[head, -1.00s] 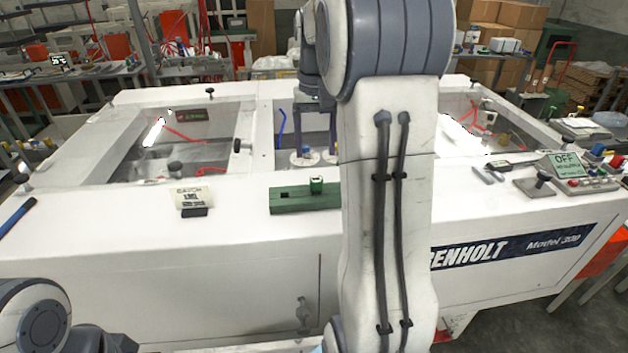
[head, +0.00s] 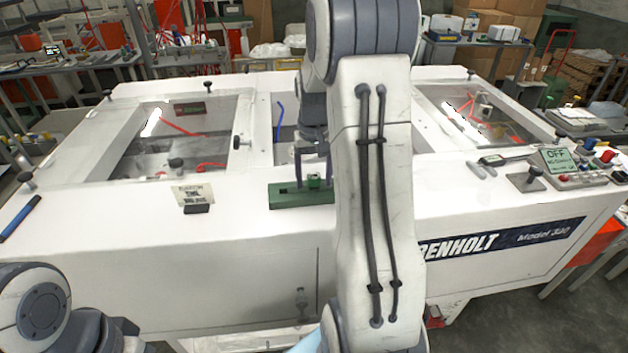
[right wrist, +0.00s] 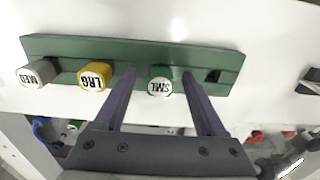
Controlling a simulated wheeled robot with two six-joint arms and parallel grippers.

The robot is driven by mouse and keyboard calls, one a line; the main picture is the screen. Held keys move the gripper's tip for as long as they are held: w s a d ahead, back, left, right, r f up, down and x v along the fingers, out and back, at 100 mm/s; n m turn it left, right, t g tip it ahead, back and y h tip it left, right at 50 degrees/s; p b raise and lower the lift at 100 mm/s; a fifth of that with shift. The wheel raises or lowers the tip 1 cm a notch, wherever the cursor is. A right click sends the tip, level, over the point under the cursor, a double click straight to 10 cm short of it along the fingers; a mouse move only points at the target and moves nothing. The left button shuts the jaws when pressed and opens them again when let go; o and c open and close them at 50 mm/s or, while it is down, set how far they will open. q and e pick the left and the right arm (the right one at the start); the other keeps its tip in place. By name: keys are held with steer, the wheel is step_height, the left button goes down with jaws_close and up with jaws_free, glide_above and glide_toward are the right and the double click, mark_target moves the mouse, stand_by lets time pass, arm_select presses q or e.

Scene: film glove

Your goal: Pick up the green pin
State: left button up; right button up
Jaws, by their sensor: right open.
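The green pin (right wrist: 160,84), its top marked SML, stands in a green holder (right wrist: 135,48) in the right wrist view. My right gripper (right wrist: 159,72) is open, with one finger on each side of the green pin. A small gap shows on both sides. In the head view the right gripper (head: 313,170) points down over the green pin (head: 314,181) and the holder (head: 287,201), whose right part is hidden behind my right arm. My left gripper is not in view; only part of the left arm shows at lower left.
A yellow LRG pin (right wrist: 93,77) and a grey MED pin (right wrist: 36,73) stand in the same holder, left of the green pin. An empty slot (right wrist: 213,76) is at its right. A small sign (head: 192,195) stands on the white machine (head: 150,235), left of the holder.

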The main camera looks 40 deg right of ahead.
jaws_close()
steer(key=shift+r, duration=0.1)
